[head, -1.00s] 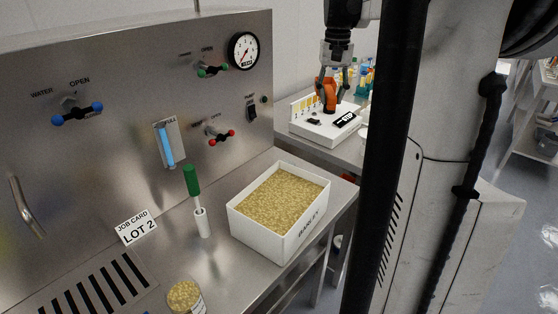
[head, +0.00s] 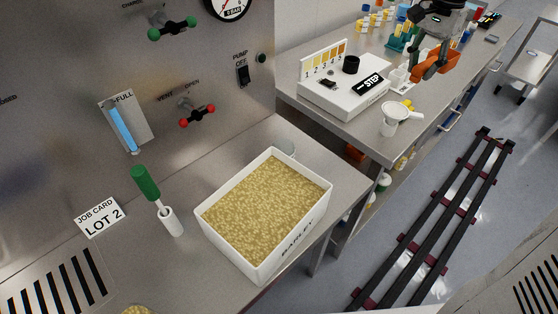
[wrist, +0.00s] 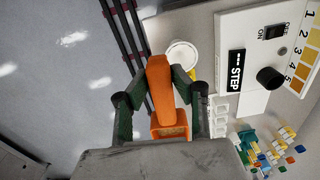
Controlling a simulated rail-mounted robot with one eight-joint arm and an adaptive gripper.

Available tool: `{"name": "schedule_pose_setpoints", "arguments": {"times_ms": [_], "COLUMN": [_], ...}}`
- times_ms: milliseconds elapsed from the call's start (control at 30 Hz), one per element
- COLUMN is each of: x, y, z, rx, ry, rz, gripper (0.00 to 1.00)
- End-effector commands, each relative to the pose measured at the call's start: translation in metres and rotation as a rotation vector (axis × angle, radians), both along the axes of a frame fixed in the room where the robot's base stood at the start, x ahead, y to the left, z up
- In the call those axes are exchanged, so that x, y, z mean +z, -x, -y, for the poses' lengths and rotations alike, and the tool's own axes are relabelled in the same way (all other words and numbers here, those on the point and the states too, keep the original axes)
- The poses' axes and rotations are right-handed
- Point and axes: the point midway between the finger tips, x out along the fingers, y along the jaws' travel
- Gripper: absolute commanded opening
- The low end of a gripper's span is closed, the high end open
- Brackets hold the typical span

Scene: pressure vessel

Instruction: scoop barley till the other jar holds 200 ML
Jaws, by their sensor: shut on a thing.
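My gripper (head: 430,68) is shut on an orange scoop (head: 442,62), held above the side bench. In the wrist view the scoop (wrist: 160,85) sits between the two fingers (wrist: 158,98); a beige patch shows in its box-like end, and I cannot tell what it is. The white tray labelled BARLEY (head: 208,232) is full of barley (head: 265,205) and stands on the near bench, well away from the gripper. The barley top of a jar (head: 137,310) just shows at the bottom edge.
A green-handled tool (head: 146,184) stands in a white holder (head: 170,222). Floor rails (head: 430,235) run at right.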

Motion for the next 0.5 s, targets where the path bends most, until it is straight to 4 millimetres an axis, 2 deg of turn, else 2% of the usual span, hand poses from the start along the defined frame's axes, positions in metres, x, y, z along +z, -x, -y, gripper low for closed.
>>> {"name": "schedule_pose_setpoints", "arguments": {"times_ms": [33,233,500], "x": [-0.004,-0.019,-0.040], "y": [-0.004,-0.006,0.017], "z": [-0.028,-0.121,-0.243], "rx": [-0.009,-0.096,-0.213], "ry": [0.000,0.000,0.001], "rz": [0.000,-0.001,0.000], "gripper": [0.00,0.00,0.00]}}
